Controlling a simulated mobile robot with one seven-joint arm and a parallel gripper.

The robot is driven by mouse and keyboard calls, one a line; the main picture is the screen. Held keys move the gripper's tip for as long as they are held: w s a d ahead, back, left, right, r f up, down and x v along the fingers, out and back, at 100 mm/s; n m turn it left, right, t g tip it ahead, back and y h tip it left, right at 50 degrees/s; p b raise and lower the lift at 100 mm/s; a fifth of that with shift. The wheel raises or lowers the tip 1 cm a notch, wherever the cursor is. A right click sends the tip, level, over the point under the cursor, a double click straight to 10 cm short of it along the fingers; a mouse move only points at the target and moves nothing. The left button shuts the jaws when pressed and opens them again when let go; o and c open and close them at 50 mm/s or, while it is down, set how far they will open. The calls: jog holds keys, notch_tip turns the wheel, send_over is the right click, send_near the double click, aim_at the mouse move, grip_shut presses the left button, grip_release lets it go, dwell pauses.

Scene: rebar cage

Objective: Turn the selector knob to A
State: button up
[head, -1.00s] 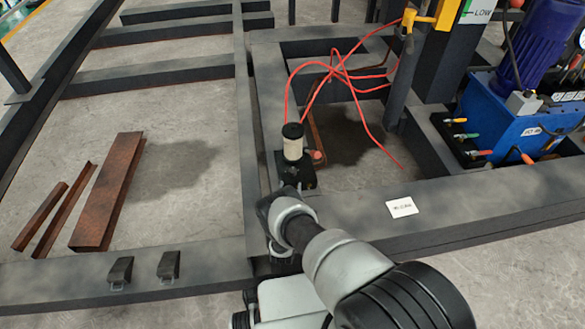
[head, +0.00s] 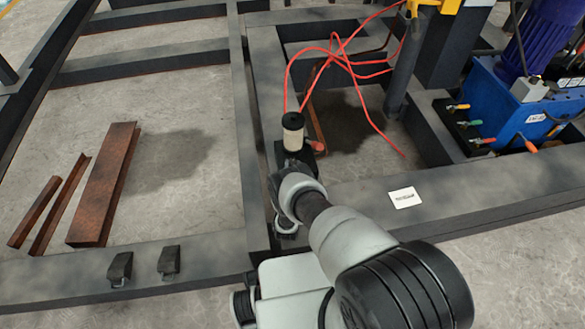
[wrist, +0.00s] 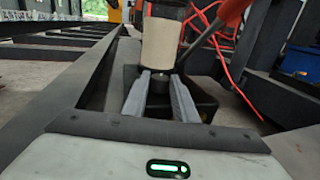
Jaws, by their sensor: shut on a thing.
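A small dark knob (wrist: 157,86) stands between the two grey fingers of my gripper (wrist: 158,80) in the wrist view. The fingers are shut on its sides. Its pointer and any position letters, A among them, cannot be made out. Behind the knob is a cream cylinder with a black cap (head: 292,132), which also shows in the wrist view (wrist: 162,40). A dark block (wrist: 205,96) lies around and below the knob. In the head view my arm hides the fingers and the knob.
Red hoses (head: 345,70) loop behind the cylinder, and a red lever-like part (wrist: 228,14) is close on the right. Dark steel beams (head: 255,140) frame the spot. A white label (head: 405,197) lies on the right beam. A blue unit (head: 510,110) stands farther right.

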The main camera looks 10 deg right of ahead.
jog(key=shift+d+n+y, duration=0.2)
jog(key=shift+n+y, duration=0.6)
jog(key=shift+y, duration=0.4)
jog(key=o, duration=1)
jog(key=shift+o, duration=0.2)
